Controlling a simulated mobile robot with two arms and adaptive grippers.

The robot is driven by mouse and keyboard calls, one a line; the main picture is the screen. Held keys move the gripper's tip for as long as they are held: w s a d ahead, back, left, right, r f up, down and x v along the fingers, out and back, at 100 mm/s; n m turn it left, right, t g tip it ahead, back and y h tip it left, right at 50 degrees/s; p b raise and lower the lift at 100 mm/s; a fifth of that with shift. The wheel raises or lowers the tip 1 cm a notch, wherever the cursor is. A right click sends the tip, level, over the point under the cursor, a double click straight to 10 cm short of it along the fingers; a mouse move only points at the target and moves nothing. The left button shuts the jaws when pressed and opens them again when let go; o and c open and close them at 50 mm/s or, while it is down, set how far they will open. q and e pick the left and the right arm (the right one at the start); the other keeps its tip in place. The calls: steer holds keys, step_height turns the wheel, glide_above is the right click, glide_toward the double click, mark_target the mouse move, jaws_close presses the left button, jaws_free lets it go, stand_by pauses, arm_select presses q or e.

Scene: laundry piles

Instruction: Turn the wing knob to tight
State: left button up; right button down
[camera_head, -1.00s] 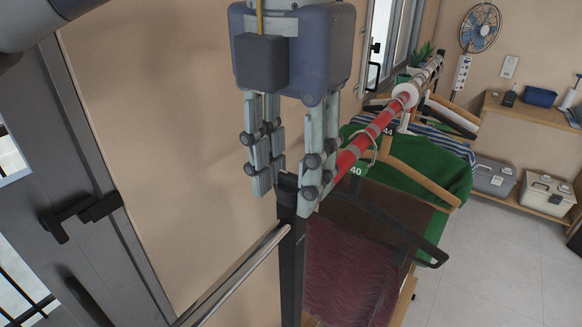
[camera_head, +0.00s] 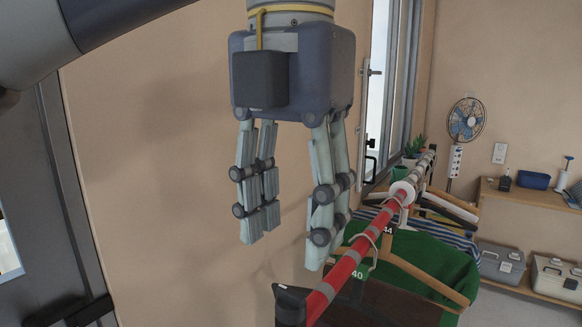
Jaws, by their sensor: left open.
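My left gripper (camera_head: 284,248) hangs fingers down in the upper middle, open, with nothing between its fingers. Its fingertips are above the black top of the clothes rack's post (camera_head: 290,304), which shows at the bottom edge. A red-and-grey striped rail (camera_head: 342,272) runs from that black top toward the back right. I cannot clearly make out a wing knob or its setting; it may be the black piece at the post top or be hidden. My right gripper is not in view.
A green garment (camera_head: 432,258) and other clothes hang on wooden hangers (camera_head: 425,279) along the rail. A window stands behind. A shelf (camera_head: 530,202) with a fan (camera_head: 466,120) above and toolboxes (camera_head: 500,262) is at the right. The wall left of the gripper is bare.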

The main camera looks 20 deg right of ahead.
arm_select(q)
steer(key=shift+r, duration=2.2)
